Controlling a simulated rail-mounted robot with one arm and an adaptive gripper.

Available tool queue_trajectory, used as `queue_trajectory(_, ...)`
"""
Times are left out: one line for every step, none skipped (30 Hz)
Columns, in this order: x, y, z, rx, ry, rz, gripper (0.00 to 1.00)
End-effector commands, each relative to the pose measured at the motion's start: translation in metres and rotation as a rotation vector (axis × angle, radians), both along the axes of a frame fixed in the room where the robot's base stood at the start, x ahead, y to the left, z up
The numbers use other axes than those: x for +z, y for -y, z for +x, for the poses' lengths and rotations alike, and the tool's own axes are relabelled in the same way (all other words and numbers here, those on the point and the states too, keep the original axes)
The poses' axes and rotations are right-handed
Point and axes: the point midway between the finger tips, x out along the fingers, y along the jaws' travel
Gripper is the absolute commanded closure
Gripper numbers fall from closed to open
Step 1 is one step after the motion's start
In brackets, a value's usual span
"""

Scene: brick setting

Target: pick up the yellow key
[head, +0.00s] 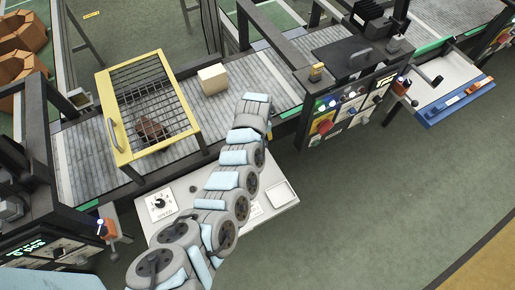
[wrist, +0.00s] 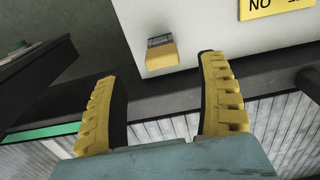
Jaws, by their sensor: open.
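The yellow key (wrist: 161,55) shows in the wrist view as a small yellow block with a grey end, at the edge of a white panel (wrist: 205,22). My gripper (wrist: 157,68) is open, with its yellow ribbed fingers on either side of the key's line in the picture. Nothing is between the pads, and the key appears beyond the fingertips. In the head view my arm covers the middle, and the key cannot be made out with certainty there.
A yellow-framed mesh guard (head: 152,104) and a pale cube (head: 212,79) are on the roller conveyor (head: 265,92). A control box with a red button (head: 324,127) stands to the right. A white panel with a dial (head: 158,207) lies below the conveyor.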

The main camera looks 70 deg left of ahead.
Motion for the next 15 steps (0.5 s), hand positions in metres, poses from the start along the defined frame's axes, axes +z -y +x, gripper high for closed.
queue_trajectory(-0.001,0.000,-0.001,0.000,-0.001,0.000,0.26)
queue_trajectory(-0.002,0.000,-0.001,-0.001,-0.001,0.000,0.26)
queue_trajectory(-0.004,-0.001,-0.001,-0.001,-0.001,0.000,0.26)
queue_trajectory(-0.005,-0.001,-0.001,-0.001,-0.001,0.001,0.26)
queue_trajectory(-0.007,-0.001,-0.001,-0.001,-0.001,0.001,0.26)
queue_trajectory(-0.008,-0.002,-0.002,-0.001,-0.002,0.001,0.26)
queue_trajectory(-0.010,-0.001,-0.002,0.000,-0.002,0.000,0.26)
queue_trajectory(-0.011,-0.001,-0.002,0.000,-0.003,0.000,0.26)
queue_trajectory(-0.014,-0.001,-0.003,-0.001,-0.003,-0.001,0.26)
queue_trajectory(-0.015,-0.002,-0.002,-0.002,-0.003,0.001,0.26)
queue_trajectory(-0.017,-0.002,-0.002,-0.002,-0.002,0.003,0.26)
queue_trajectory(-0.018,-0.003,-0.002,-0.002,-0.001,0.004,0.26)
queue_trajectory(-0.020,-0.003,-0.002,-0.001,-0.001,0.003,0.26)
queue_trajectory(-0.022,-0.002,-0.002,-0.001,-0.002,0.002,0.26)
queue_trajectory(-0.025,-0.001,-0.003,-0.001,-0.003,-0.001,0.26)
